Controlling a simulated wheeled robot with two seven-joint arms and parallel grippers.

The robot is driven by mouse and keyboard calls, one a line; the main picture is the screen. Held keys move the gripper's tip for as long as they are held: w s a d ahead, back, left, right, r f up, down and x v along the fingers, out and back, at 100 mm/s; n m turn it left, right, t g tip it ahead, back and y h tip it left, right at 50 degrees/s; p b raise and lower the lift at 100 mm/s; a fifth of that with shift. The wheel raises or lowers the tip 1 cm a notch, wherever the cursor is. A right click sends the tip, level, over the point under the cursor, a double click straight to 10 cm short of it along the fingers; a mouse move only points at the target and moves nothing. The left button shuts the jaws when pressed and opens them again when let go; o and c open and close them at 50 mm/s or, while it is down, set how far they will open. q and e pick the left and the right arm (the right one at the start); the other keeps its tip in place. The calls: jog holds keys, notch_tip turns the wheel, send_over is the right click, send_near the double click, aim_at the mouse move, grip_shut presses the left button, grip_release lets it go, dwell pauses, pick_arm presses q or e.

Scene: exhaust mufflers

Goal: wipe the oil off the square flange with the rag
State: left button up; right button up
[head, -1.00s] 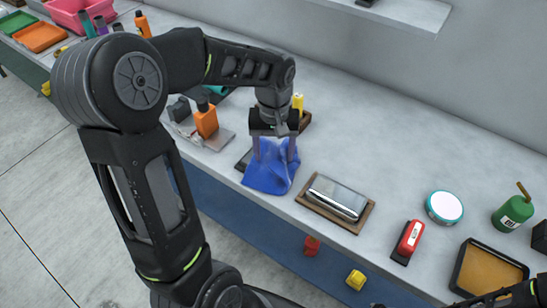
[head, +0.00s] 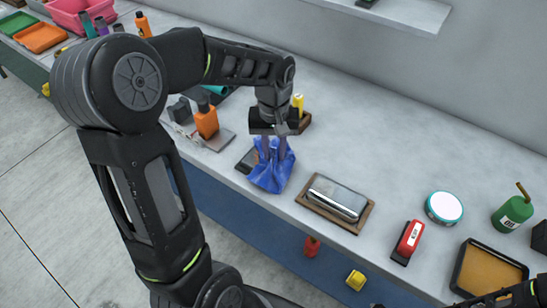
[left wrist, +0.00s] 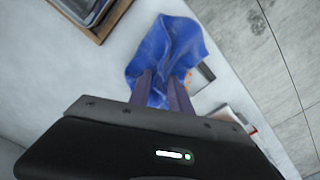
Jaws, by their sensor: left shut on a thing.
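The blue rag (head: 271,172) hangs bunched from my left gripper (head: 270,150), which is shut on it. In the left wrist view the rag (left wrist: 165,50) fans out beyond the two close fingers (left wrist: 163,90). A dark flat piece (head: 246,161) shows at the rag's left side on the bench; whether it is the square flange I cannot tell. The rag hides what lies behind it. My right gripper is not in view; only part of my right arm shows at the bottom right.
A shiny metal block on a wooden tray (head: 314,205) sits right of the rag. A red stapler-like item (head: 408,241), a round tin (head: 444,207) and a green can (head: 513,213) stand farther right. The bench's front edge is close.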

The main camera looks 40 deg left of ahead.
pick_arm(q)
notch_tip(320, 180, up, 12)
jog(key=p, duration=0.9)
jog(key=shift+s+a+f, duration=0.1)
jog(key=shift+f, duration=0.1)
grip_shut()
jog(key=shift+f, duration=0.1)
jog(key=w+d+f+m+b, duration=0.1)
jog(key=w+d+f+m, duration=0.2)
jog(key=w+d, duration=0.2)
jog(key=w+d+f+m+b, duration=0.1)
jog(key=w+d+f+m, duration=0.1)
jog(key=d, duration=0.5)
jog(key=w+m, duration=0.1)
jog(key=w, duration=0.1)
jog(key=shift+w+d+f+m+b, duration=0.3)
jog(key=shift+w+d+f+b, duration=0.1)
